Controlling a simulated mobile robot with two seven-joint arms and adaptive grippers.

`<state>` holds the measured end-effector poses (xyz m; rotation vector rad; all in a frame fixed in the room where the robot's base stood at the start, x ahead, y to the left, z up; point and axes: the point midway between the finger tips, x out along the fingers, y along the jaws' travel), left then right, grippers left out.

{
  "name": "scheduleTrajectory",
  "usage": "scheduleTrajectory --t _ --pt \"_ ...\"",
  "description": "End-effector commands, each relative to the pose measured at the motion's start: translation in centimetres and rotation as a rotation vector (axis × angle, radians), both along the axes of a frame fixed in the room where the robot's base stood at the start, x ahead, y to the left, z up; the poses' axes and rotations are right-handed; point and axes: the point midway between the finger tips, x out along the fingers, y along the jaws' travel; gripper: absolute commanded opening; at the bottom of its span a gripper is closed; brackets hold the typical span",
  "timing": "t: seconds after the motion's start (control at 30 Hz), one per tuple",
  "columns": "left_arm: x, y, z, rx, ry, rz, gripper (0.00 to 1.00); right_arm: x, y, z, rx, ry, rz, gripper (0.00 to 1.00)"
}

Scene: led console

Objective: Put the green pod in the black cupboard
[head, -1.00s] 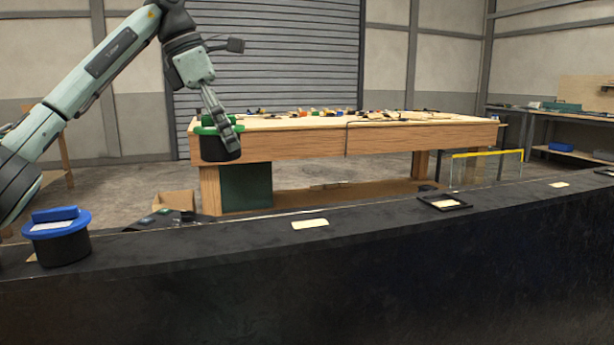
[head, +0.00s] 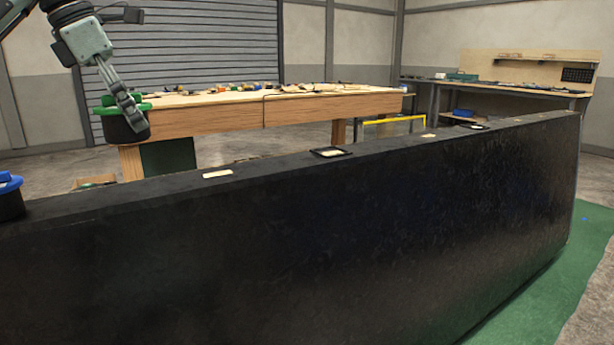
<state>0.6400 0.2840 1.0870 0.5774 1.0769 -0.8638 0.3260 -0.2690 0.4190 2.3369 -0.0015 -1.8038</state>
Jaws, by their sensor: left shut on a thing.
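The green pod (head: 114,128), a black round body with a green rim and top, is held upright at the upper left of the head view. My left gripper (head: 136,112) is shut on the pod from above and partly covers its right side. The pod is in the air above the level of the black console top. My right gripper is not in view. I cannot make out a cupboard with a door or opening.
A long black console (head: 330,235) with a flat top crosses the view. On it are a blue-topped pod (head: 10,200) at the left edge, a pale label (head: 217,174) and a dark frame (head: 331,153). A wooden workbench (head: 210,125) stands behind. Green floor (head: 530,300) shows at right.

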Motion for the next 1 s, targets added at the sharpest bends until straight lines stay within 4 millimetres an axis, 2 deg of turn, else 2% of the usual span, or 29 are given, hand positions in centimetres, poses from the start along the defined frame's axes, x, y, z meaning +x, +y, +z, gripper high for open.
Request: scheduleTrajectory --t 0.07,0.1,0.27,0.47,0.6,0.7,1.0 --pt "-0.1 0.0 -0.2 -0.001 0.001 -0.008 0.39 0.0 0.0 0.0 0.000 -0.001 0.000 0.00" --pt "-0.6 -0.3 -1.7 0.000 0.007 -0.078 0.39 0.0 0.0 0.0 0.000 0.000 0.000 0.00" --pt "-2.3 -1.5 -5.8 0.000 0.007 -0.340 0.39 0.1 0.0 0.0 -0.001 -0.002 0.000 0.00" --pt "-5.4 -3.8 -12.8 -0.004 0.011 -0.790 0.39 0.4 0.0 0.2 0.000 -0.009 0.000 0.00" --pt "-8.1 -5.8 -19.1 -0.005 0.012 -1.193 0.39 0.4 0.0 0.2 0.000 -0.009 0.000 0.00" --pt "-9.7 -6.9 -22.7 -0.004 0.009 -1.435 0.39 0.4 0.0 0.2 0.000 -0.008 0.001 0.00" --pt "-13.0 -9.2 -30.6 -0.003 0.005 -1.948 0.39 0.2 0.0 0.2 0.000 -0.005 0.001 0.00"
